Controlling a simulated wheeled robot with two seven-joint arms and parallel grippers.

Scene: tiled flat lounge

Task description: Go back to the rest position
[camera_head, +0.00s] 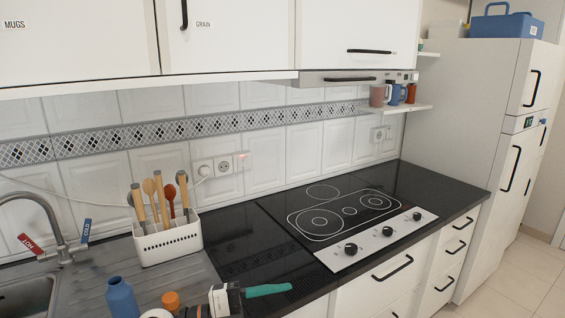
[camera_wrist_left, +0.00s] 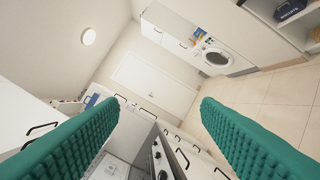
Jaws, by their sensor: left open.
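My left gripper (camera_head: 280,290) is at the bottom centre of the head view, in front of the dark counter. Its white and black body and one teal finger pointing right show there. In the left wrist view both teal padded fingers of the gripper (camera_wrist_left: 159,103) are spread wide with nothing between them. It is open and empty. My right gripper is not in view.
A white utensil holder (camera_head: 168,240), a blue bottle (camera_head: 121,298) and an orange-topped item (camera_head: 171,300) stand left of my gripper. The hob (camera_head: 345,212) is clear. Cabinets (camera_head: 360,30) hang above. A washing machine (camera_wrist_left: 215,57) shows in the wrist view.

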